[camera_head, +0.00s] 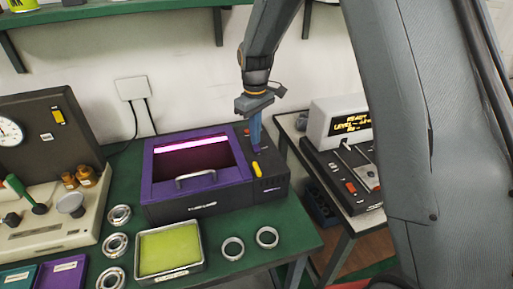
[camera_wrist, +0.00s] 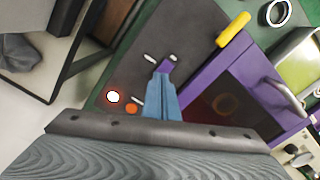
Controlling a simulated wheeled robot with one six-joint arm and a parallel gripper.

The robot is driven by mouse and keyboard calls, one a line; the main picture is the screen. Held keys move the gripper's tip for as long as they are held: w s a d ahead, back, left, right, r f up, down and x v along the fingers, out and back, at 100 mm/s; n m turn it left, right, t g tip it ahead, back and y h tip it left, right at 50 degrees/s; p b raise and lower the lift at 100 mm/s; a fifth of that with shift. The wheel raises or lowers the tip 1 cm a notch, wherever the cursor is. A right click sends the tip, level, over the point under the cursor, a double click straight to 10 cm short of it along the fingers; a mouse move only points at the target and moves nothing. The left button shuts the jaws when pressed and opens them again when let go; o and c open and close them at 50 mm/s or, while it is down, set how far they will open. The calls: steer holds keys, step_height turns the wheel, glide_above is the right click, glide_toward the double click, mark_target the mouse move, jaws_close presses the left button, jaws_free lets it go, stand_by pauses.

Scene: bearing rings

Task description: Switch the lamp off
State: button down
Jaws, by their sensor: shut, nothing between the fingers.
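The lamp is a purple box (camera_head: 147,173) with a dark control panel on its right side. A pinkish-white tube (camera_head: 193,145) glows inside its window. The panel (camera_wrist: 190,45) carries a yellow lever (camera_head: 257,169), small silver toggles (camera_wrist: 150,58), an orange knob (camera_wrist: 131,109) and a glowing white indicator (camera_wrist: 113,97) with a red rim. My gripper (camera_head: 257,149) is shut and empty, pointing down over the panel. In the wrist view its purple fingertips (camera_wrist: 164,67) are between two silver toggle ends. I cannot tell whether they touch the panel.
A ring (camera_wrist: 224,103) shows dimly inside the box. A silver handle (camera_head: 195,179) is on its front. A tray with a yellow-green pad (camera_head: 167,251) and several metal rings (camera_head: 267,237) lie in front on the green table. A display device (camera_head: 342,122) stands on a separate table to the right.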

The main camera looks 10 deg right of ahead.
steer(key=shift+f, duration=0.7)
stand_by(0.9)
steer(key=shift+r, duration=0.1)
step_height(320, 180, up, 7)
steer(key=p, duration=0.4)
stand_by(0.5)
steer(key=s+d+f+m+b, duration=0.1)
steer(key=s+d, duration=0.3)
steer(key=s, duration=0.4)
steer(key=s+d+f+m+t+b, duration=0.1)
steer(key=s+d+m, duration=0.3)
steer(key=s, duration=0.4)
steer(key=s+d+f+m+b, duration=0.1)
steer(key=s+d+m+b, duration=0.2)
steer(key=s, duration=0.5)
steer(key=shift+d+f+b, duration=0.35)
steer(key=shift+d+f, duration=0.05)
steer(key=shift+d, duration=0.25)
steer(key=c, duration=2.5)
jaws_free()
steer(key=shift+w, duration=0.1)
